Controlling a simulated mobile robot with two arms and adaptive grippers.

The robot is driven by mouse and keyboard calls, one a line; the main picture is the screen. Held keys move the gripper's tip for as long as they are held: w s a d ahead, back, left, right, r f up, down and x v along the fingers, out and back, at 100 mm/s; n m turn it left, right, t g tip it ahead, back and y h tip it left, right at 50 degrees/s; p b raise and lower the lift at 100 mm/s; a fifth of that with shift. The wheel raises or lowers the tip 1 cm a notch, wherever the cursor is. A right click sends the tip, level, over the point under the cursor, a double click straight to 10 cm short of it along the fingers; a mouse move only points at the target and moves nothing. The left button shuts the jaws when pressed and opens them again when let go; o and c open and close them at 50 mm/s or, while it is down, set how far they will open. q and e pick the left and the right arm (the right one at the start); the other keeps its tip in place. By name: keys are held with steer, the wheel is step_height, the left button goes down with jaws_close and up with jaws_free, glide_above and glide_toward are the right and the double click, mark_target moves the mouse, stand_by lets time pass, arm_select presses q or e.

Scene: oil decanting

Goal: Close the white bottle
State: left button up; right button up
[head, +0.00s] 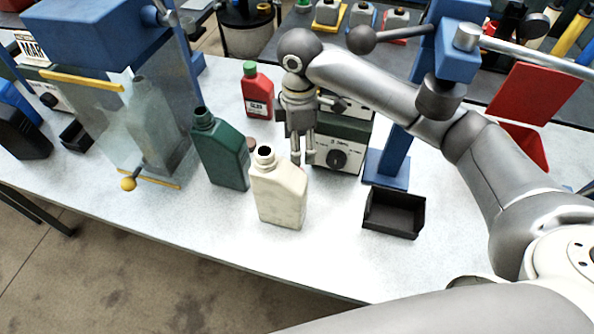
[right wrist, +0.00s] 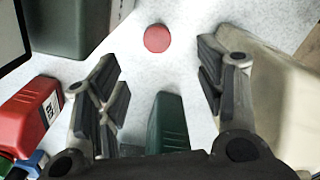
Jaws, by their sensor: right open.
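The white bottle (head: 280,195) stands upright near the front of the bench, its dark mouth (head: 264,152) uncovered. In the right wrist view the white bottle (right wrist: 283,100) fills the right side, beside one finger. A small red cap (right wrist: 157,38) lies flat on the bench. In the head view the cap (head: 251,143) is partly hidden between the green and white bottles. My right gripper (head: 302,160) points down just behind the white bottle. In the wrist view my right gripper (right wrist: 160,85) is open and empty, with the cap beyond its fingertips. My left gripper is not in view.
An uncapped green bottle (head: 220,150) stands left of the white one. A red bottle (head: 257,92) with a green cap stands behind. A grey device (head: 340,150) is close to the gripper. A black bin (head: 393,212) and blue post (head: 386,168) are right.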

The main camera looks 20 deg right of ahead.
step_height(320, 180, down, 5)
steer(key=shift+w+f+p, duration=0.1)
steer(key=shift+p, duration=0.25)
steer(key=shift+f, duration=0.25)
steer(key=shift+f+p, duration=0.3)
steer(key=shift+f, duration=0.15)
steer(key=f, duration=0.2)
steer(key=f+p, duration=0.1)
steer(key=f, duration=0.1)
steer(key=shift+w+a+f, duration=0.15)
steer(key=shift+w+a, duration=0.05)
steer(key=c, duration=0.8)
